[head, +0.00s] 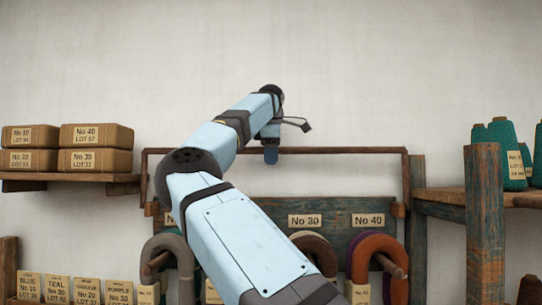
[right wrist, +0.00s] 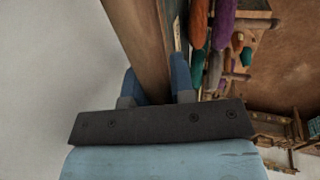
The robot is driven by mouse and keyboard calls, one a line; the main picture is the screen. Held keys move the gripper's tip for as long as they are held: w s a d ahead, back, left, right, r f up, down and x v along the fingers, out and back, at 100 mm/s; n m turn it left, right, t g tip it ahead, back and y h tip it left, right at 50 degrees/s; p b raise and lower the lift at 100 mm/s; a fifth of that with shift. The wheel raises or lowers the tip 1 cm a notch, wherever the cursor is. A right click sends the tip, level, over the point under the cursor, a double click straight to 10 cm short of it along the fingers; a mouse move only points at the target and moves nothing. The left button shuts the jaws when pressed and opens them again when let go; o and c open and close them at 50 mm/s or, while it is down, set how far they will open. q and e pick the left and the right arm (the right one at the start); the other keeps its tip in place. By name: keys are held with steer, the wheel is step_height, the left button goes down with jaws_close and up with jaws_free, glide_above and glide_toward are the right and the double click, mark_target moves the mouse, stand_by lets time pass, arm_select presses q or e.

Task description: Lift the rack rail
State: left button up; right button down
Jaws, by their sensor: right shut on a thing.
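The rack rail (head: 345,150) is a thin brown bar across the top of the yarn rack, and it looks level in the head view. My right gripper (head: 270,155) is at the rail, near its middle, reaching in from above. In the right wrist view the blue fingers of my right gripper (right wrist: 157,88) stand on either side of the brown wooden rail (right wrist: 138,38), shut on it. My own arm hides part of the rack below. My left gripper is not in view.
Below the rail, a weathered rack board (head: 340,240) carries labels and pegs with hanging yarn hanks (head: 380,262). A shelf (head: 70,178) with brown boxes (head: 96,135) is at left. Teal cones (head: 510,150) stand on a shelf at right. The wall above is clear.

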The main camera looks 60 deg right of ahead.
steer(key=shift+f, duration=0.15)
stand_by(0.4)
steer(key=c, duration=1.2)
jaws_free()
steer(key=shift+c, duration=0.2)
steer(key=shift+o, duration=1.3)
steer(key=shift+d+f, duration=0.1)
steer(key=shift+d, duration=0.1)
steer(key=shift+r, duration=0.3)
steer(key=v, duration=1.3)
steer(key=shift+w+d, duration=0.1)
steer(key=shift+c, duration=0.4)
